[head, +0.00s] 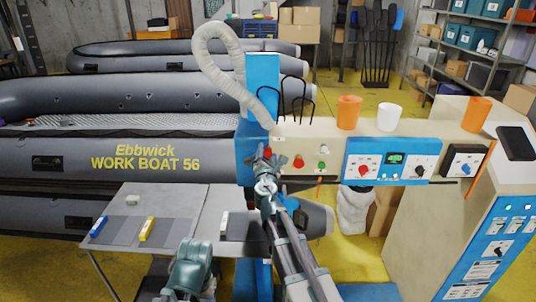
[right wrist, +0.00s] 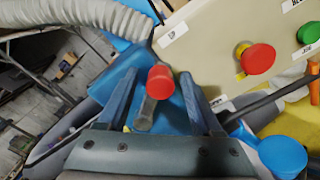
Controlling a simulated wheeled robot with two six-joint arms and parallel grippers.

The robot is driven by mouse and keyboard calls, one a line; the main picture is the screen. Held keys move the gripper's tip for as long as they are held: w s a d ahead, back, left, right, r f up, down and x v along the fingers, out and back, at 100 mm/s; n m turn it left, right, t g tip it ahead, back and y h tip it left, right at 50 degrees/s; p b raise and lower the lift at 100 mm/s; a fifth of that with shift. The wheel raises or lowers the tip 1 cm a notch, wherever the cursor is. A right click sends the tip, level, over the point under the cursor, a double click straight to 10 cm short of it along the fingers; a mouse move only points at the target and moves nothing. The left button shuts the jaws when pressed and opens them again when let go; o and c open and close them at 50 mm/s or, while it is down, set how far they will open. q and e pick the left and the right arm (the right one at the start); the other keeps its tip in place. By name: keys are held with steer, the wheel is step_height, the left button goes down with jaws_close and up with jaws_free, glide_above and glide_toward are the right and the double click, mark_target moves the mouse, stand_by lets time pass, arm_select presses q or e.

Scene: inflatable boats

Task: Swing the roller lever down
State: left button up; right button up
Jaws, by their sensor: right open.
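The roller lever has a red knob and a grey shaft. Its red knob (head: 267,153) shows at the left end of the cream machine panel in the head view. In the right wrist view the lever's red knob (right wrist: 160,78) stands between the two fingers, with its shaft (right wrist: 147,113) running down toward the palm. My right gripper (head: 266,168) is at the lever, its fingers (right wrist: 158,82) open on both sides of it with visible gaps. An "UP" label (right wrist: 173,35) is on the panel above the lever.
A red button (right wrist: 258,59) sits on the panel right of the lever. A blue round knob (right wrist: 282,155) is low right. A ribbed hose (head: 221,60) arches above. Cups (head: 348,112) stand on the panel top. A grey table (head: 150,200) is left; boats (head: 150,140) lie behind.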

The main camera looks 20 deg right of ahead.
jaws_close()
stand_by(1.3)
